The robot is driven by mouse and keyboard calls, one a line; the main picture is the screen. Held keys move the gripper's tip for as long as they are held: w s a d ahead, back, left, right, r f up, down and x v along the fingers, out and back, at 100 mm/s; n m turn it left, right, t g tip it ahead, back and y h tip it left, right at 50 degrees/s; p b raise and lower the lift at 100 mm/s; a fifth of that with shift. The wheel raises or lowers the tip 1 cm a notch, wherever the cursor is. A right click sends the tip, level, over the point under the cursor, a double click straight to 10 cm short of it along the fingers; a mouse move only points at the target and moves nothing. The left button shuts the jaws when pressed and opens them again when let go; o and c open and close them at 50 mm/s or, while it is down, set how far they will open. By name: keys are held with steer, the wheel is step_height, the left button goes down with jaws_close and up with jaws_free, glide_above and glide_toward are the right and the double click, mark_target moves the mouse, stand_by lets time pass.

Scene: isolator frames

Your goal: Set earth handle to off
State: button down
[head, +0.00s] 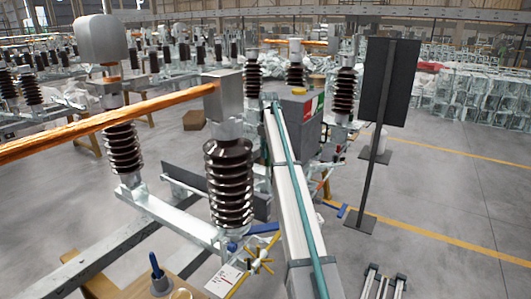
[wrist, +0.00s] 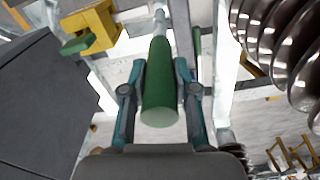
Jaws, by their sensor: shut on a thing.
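In the wrist view a thick green handle (wrist: 160,82), which I take for the earth handle, points its rounded free end toward the camera. Its far end joins a pale grey rod (wrist: 160,22). My gripper (wrist: 157,75) has its two teal-and-grey fingers closed on the handle, one on each side. I cannot make out the handle or my gripper for sure in the head view, and no on or off marking can be read.
A yellow bracket with a green end (wrist: 91,30) and a dark grey box (wrist: 45,100) stand left of the handle. A ribbed brown insulator (wrist: 285,45) is close on the right.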

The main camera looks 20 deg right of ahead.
steer(key=shift+w+a, duration=0.1)
steer(key=shift+w, duration=0.05)
steer(key=c, duration=0.9)
jaws_free()
steer(key=shift+w+a, duration=0.1)
steer(key=r, duration=1.2)
steer(key=shift+s+d, duration=0.2)
steer(key=shift+s, duration=0.1)
